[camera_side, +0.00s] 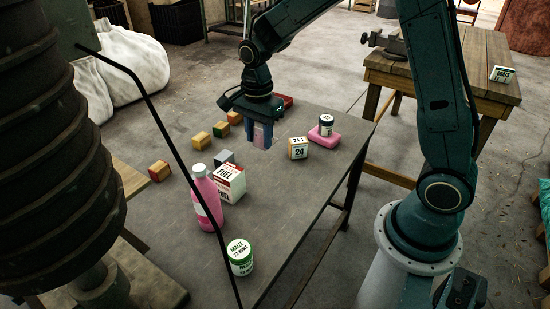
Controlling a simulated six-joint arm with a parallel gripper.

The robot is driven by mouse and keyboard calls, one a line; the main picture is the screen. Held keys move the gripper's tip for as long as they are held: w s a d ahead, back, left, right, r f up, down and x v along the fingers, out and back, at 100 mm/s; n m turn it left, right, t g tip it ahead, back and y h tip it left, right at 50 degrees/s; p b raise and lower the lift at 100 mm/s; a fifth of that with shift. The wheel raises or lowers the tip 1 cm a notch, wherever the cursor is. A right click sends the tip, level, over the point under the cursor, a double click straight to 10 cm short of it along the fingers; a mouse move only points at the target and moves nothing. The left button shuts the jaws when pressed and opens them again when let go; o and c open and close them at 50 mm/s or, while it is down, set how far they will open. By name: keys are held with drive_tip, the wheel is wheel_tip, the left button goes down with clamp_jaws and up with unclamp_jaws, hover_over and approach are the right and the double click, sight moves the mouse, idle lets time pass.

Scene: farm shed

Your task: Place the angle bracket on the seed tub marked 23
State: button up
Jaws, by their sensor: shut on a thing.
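The seed tub marked 23 (240,258) is white with a green lid and stands upright at the near end of the grey table. My gripper (262,137) points down over the table's far half, well behind the tub. Its blue fingers are shut on a small pale pinkish piece (262,132). The fingers hide much of this piece, so I cannot tell its full shape or whether it is the angle bracket. I cannot tell whether it touches the table. No other angle bracket can be made out for sure.
A pink bottle (206,198) and a white-and-red FUEL box (230,183) stand between gripper and tub. A box marked 24 (298,148) and a dark jar (326,124) on a pink block (323,138) are to the right.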

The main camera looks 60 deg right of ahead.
drive_tip(key=s+a+r, duration=0.2)
drive_tip(key=a+r, duration=0.1)
drive_tip(key=a, duration=0.8)
wheel_tip(320, 180, up, 2)
hover_over(231, 258)
drive_tip(key=shift+r, duration=0.1)
wheel_tip(231, 258, down, 16)
drive_tip(key=shift+f, duration=0.1)
drive_tip(key=shift+f, duration=0.1)
drive_tip(key=shift+f, duration=1.8)
drive_tip(key=shift+f, duration=0.1)
drive_tip(key=o, duration=1)
